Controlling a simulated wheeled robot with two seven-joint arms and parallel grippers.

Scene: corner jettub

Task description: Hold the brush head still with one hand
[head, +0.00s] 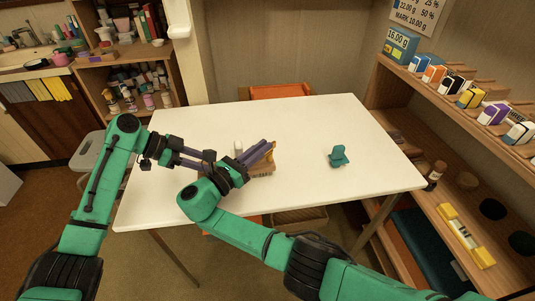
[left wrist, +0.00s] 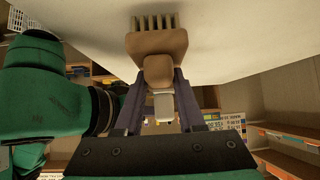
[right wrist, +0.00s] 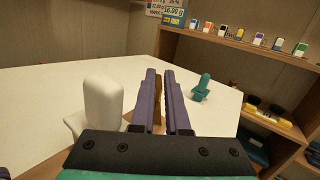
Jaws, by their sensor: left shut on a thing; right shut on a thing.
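The brown brush head (left wrist: 156,42), with a row of pale bristles, shows in the left wrist view between the fingers of my left gripper (left wrist: 160,82). In the head view it is low over or on the white table (head: 310,125), partly hidden by my right arm (head: 262,172). My left gripper (head: 212,160) is shut on it. My right gripper (right wrist: 160,75) is shut on a thin brown-yellow piece, which shows past its fingertips in the head view (head: 270,152). A white rounded piece (right wrist: 102,108) stands left of my right gripper; it also shows in the head view (head: 238,148).
A teal object (head: 338,156) stands on the right half of the table, apart from both grippers. A wooden shelf with small boxes (head: 470,98) runs along the right side. An orange chair (head: 280,91) is behind the table. The table's far right is clear.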

